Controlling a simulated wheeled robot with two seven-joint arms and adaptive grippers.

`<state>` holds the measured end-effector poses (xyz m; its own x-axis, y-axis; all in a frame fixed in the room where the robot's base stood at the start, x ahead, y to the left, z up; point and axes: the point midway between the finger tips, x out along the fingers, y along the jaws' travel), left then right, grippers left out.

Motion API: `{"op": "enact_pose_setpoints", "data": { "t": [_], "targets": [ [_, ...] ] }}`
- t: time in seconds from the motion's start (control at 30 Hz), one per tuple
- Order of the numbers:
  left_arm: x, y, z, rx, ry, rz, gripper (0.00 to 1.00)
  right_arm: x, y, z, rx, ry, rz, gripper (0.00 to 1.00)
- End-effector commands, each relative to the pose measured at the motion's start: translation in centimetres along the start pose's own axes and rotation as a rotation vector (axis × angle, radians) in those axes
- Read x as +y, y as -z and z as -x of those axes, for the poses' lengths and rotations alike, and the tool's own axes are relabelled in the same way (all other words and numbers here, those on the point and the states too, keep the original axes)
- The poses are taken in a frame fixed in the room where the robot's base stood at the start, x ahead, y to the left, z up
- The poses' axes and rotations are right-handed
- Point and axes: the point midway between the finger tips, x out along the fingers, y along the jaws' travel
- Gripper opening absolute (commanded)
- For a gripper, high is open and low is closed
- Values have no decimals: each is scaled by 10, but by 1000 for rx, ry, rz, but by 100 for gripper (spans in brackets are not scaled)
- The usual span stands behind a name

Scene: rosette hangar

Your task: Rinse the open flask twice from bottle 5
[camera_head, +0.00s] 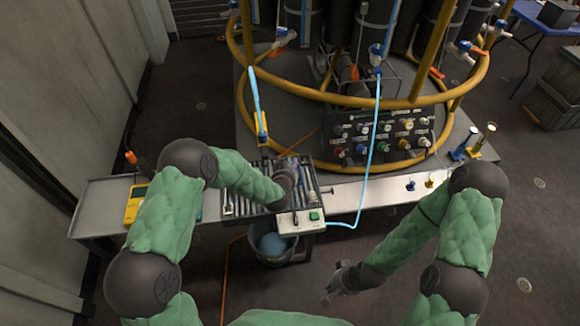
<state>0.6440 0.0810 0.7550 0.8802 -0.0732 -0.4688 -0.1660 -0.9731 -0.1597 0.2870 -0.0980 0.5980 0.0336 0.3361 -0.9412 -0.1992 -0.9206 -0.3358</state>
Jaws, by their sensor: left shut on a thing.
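My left gripper (287,180) is over the slatted drain tray (243,200). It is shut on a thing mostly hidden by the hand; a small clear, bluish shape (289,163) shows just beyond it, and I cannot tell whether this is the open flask. My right gripper (335,284) is open and empty, low in front of the bench. Tall grey sampling bottles (340,22) stand inside the yellow ring frame (335,93). No number is readable, so I cannot tell which is bottle 5. A light-blue hose (254,92) hangs at the frame's left, by a yellow holder (262,128).
A white box (300,222) with a green button sits at the bench's front edge, with a blue tube attached. A bucket (284,257) stands below. A yellow meter (133,205) lies left. Small stoppers (429,183) stand right.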

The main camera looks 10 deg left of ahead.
Motion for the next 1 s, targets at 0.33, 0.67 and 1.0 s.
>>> {"op": "enact_pose_setpoints", "data": {
  "t": [0.33,0.67,1.0],
  "targets": [
    [0,-3,-2,1,1,0,0,2,0,-4,0,0,0,0],
    [0,-3,-2,1,1,0,0,1,0,-4,0,0,0,0],
    [1,-10,-6,1,1,0,0,4,0,-11,0,0,0,0]
  ]
}}
